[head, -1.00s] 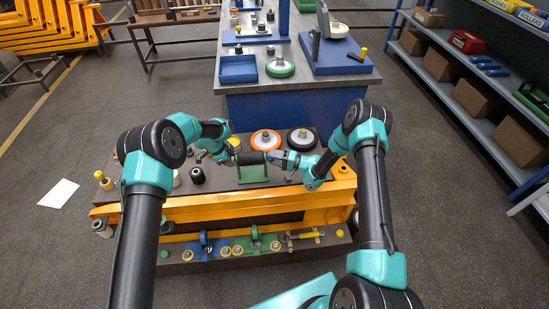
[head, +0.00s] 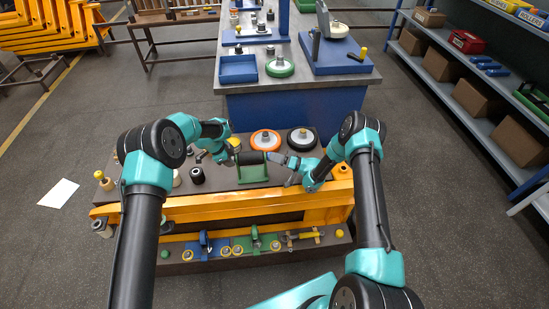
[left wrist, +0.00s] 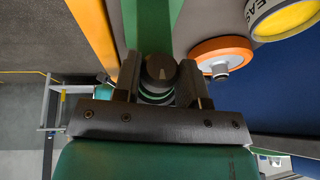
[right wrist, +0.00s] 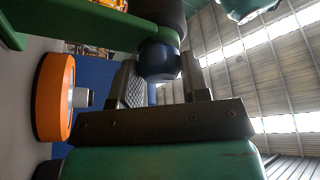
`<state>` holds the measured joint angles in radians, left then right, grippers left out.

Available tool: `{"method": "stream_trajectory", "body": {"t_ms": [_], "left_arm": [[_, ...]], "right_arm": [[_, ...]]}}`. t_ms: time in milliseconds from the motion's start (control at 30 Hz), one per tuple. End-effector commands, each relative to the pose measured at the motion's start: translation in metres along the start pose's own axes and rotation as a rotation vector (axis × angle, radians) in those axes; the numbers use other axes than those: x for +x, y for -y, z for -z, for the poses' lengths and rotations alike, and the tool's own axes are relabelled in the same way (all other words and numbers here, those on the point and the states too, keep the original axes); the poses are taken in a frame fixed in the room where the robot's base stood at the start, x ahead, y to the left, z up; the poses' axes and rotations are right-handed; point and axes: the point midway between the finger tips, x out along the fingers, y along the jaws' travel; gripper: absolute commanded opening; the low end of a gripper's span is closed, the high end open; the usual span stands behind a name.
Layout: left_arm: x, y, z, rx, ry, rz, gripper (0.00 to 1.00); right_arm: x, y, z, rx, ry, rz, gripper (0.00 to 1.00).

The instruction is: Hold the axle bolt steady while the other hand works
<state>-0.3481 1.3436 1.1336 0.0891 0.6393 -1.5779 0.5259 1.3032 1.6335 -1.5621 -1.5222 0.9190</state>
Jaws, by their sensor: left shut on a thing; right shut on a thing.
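A green bracket (head: 253,181) on the bench top holds a black roller (head: 250,159). My left gripper (head: 234,153) is at the roller's left end. In the left wrist view its jaws (left wrist: 158,80) are shut on the dark round head of the axle bolt (left wrist: 161,67). My right gripper (head: 274,158) is at the roller's right end. In the right wrist view its jaws (right wrist: 160,80) are shut on a dark blue round nut (right wrist: 159,60) beside the green bracket. The jaws hide part of both ends.
An orange wheel (head: 265,140) and a black wheel (head: 302,139) lie behind the roller. A black cylinder (head: 197,175) stands to the left. A yellow rail (head: 190,208) runs along the bench front, above a lower shelf with small parts.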

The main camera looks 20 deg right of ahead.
Motion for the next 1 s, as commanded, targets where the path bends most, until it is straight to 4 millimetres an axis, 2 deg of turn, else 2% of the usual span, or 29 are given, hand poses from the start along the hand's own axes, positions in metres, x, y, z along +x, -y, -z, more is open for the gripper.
{"method": "stream_trajectory", "body": {"t_ms": [33, 400, 867, 900, 1000], "left_arm": [[0.0039, -0.0053, -0.0005, -0.002, 0.000, -0.016, 0.00], [0.0039, -0.0054, -0.0003, -0.002, 0.000, -0.016, 0.00], [0.0038, -0.0054, -0.0002, -0.002, -0.001, -0.016, 0.00], [0.0038, -0.0054, -0.0002, -0.002, -0.001, -0.016, 0.00], [0.0038, -0.0054, -0.0001, -0.002, -0.001, -0.016, 0.00]], "right_arm": [[0.0000, -0.0013, -0.0011, -0.031, 0.001, 0.012, 0.18], [0.0000, -0.0022, -0.0006, -0.198, 0.001, 0.080, 0.18], [0.0003, -0.0022, -0.0011, -0.218, 0.001, 0.088, 0.18], [0.0003, -0.0022, -0.0012, -0.217, 0.002, 0.088, 0.43], [0.0003, -0.0021, -0.0011, -0.217, 0.001, 0.089, 0.52]]}}
